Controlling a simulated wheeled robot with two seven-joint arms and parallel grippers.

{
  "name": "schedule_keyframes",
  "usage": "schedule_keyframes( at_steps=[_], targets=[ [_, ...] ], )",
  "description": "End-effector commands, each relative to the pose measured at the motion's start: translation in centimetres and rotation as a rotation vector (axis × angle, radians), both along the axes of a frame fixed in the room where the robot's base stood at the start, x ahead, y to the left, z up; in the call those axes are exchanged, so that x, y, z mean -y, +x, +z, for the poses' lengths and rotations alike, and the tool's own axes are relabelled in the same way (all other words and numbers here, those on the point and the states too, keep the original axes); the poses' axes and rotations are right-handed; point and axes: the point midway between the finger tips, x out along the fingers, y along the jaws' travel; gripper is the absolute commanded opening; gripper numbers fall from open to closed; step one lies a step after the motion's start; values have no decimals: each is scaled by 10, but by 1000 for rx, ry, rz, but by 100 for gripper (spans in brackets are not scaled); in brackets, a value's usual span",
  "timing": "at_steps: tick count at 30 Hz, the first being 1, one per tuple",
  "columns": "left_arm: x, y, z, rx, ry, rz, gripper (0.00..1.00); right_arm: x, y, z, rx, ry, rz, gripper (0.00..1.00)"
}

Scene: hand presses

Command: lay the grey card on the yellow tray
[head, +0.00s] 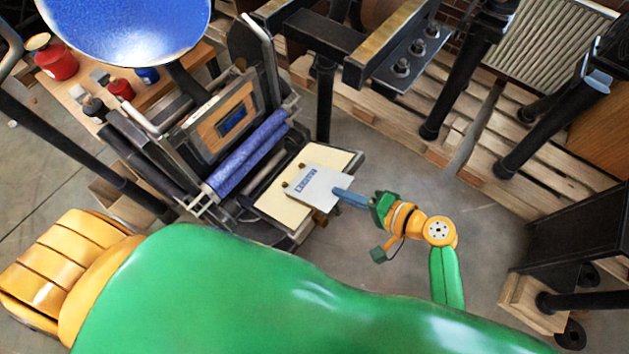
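The grey card (318,187) is a thin, light sheet with dark blue markings, in the middle of the head view. It is over the pale yellow tray (275,208) at the front of a hand press. The card covers part of the tray's middle and right side. I cannot tell whether it touches the tray or hangs just above it. My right gripper (342,195) comes in from the right, with its blue fingers shut on the card's right edge. My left gripper is not in view.
The press, with its blue roller (248,155) and large blue disc (125,25), stands behind and left of the tray. Red tins (55,62) stand on a wooden bench at the upper left. Dark metal frames (400,65) rise behind and right. Floor right of the tray is clear.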

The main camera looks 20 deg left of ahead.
Motion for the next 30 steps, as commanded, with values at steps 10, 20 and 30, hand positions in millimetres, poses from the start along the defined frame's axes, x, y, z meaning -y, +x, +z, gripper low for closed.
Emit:
schedule_keyframes(
  at_steps=[10,20,30],
  targets=[
    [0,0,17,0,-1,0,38,20,-7,13,-1,-2,0,0],
    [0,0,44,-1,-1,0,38,34,-11,40,-1,-2,-1,0],
    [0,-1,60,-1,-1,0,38,47,-15,57,0,0,0,0]
  ],
)
